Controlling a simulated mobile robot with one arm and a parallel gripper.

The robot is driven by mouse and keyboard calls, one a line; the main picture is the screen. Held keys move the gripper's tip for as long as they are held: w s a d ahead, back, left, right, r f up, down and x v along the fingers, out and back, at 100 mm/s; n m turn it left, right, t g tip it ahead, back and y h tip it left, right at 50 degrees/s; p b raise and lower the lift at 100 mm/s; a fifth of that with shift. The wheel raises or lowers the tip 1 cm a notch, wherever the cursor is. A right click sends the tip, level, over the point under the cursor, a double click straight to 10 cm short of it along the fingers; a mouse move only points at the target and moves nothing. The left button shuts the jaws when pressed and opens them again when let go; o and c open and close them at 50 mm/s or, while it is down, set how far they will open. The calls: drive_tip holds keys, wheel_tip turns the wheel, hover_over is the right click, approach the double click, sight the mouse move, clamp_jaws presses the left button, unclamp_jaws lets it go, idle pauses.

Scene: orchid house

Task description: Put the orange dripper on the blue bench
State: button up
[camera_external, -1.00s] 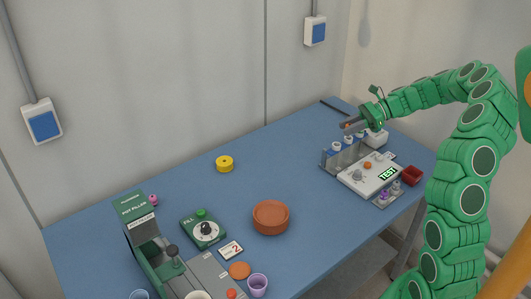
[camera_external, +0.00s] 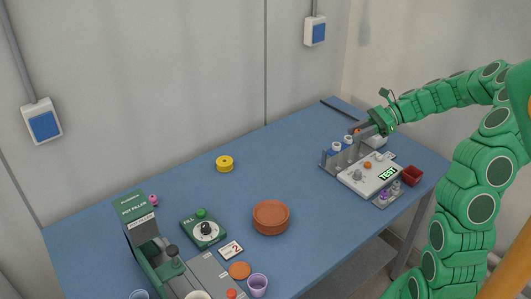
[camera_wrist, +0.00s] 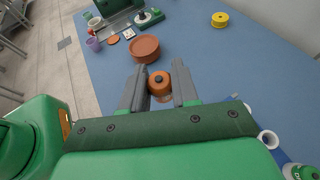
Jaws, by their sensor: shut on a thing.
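The orange dripper (camera_wrist: 159,84) is between the two grey fingers of my gripper (camera_wrist: 159,92) in the wrist view, its dark-tipped top facing the camera. My gripper is shut on it. In the external view, my gripper (camera_external: 356,132) is at the right end of the bench, by the rack, with a small orange spot of the dripper (camera_external: 357,130) at its tips. The dripper appears held above the surface; its lower end is hidden. The blue bench (camera_external: 300,155) spans the scene, and its blue top (camera_wrist: 215,75) also fills much of the wrist view.
A bottle rack (camera_external: 327,160) and a test device (camera_external: 352,180) stand beside my gripper, with a red bin (camera_external: 412,175) to the right. A terracotta saucer (camera_external: 271,217), yellow spool (camera_external: 224,164) and green pot filler (camera_external: 143,225) stand farther left. The bench middle is clear.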

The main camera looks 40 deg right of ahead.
drive_tip(key=w+a+f+n+g, duration=0.1)
drive_tip(key=w+a+f+g, duration=0.15)
drive_tip(key=a, duration=0.35)
drive_tip(key=w+a+f+n+g+y, duration=0.1)
drive_tip(key=w+a+f+n, duration=0.1)
drive_tip(key=w+a+f, duration=0.3)
drive_tip(key=w+a+f+n+g, duration=0.1)
drive_tip(key=w+a, duration=0.1)
drive_tip(key=a, duration=0.5)
hover_over(265, 178)
drive_tip(key=shift+s+d+f, duration=0.1)
drive_tip(key=shift+f, duration=4.7)
drive_tip(key=shift+w+f, duration=0.2)
drive_tip(key=shift+f, duration=1.55)
drive_tip(key=shift+f, duration=0.15)
drive_tip(key=o, duration=1)
